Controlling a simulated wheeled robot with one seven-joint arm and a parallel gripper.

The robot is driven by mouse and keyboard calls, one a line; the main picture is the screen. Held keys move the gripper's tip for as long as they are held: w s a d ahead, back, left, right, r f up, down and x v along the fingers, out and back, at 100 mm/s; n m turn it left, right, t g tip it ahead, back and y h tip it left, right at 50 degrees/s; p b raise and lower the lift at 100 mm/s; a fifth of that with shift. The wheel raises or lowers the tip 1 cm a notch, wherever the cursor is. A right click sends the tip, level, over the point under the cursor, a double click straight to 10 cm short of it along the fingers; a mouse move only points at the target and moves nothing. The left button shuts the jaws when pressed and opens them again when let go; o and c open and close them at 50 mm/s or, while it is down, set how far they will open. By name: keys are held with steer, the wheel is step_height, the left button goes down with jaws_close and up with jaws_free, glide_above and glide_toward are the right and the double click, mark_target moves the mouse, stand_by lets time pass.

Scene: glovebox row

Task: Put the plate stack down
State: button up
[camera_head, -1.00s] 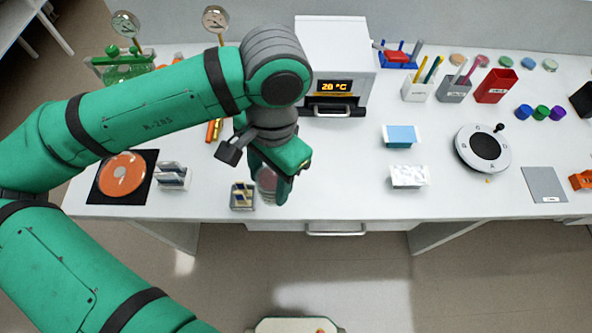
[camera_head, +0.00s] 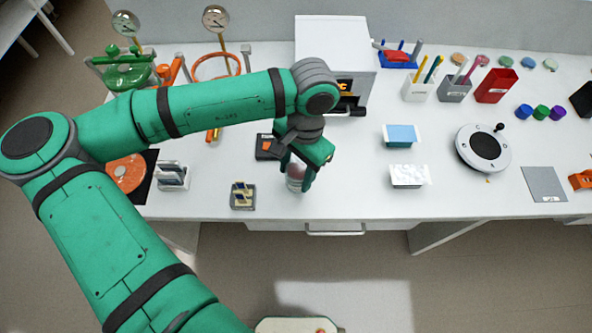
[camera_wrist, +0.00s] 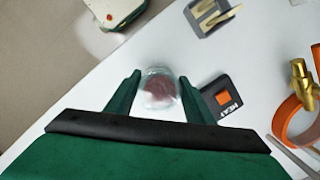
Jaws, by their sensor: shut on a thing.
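The plate stack is a clear, round stack of dishes with a dark reddish content. In the head view the plate stack (camera_head: 295,178) is held upright near the front edge of the bench, partly hidden by my gripper (camera_head: 304,174). In the wrist view the plate stack (camera_wrist: 158,90) sits between the two green fingers of my gripper (camera_wrist: 160,80), which is shut on it. I cannot tell whether its underside touches the white bench top (camera_head: 345,190).
A black block with an orange square (camera_head: 265,147) lies just left of the stack. A small grey rack (camera_head: 243,196) stands farther left near the edge. A white box oven (camera_head: 333,50) stands behind.

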steer(key=shift+f, duration=0.3)
steer(key=o, duration=1.2)
steer(key=r, duration=0.4)
steer(key=w+d+r, duration=0.1)
steer(key=r, duration=0.7)
steer(key=shift+w+d+r, duration=0.15)
steer(key=shift+r, duration=0.05)
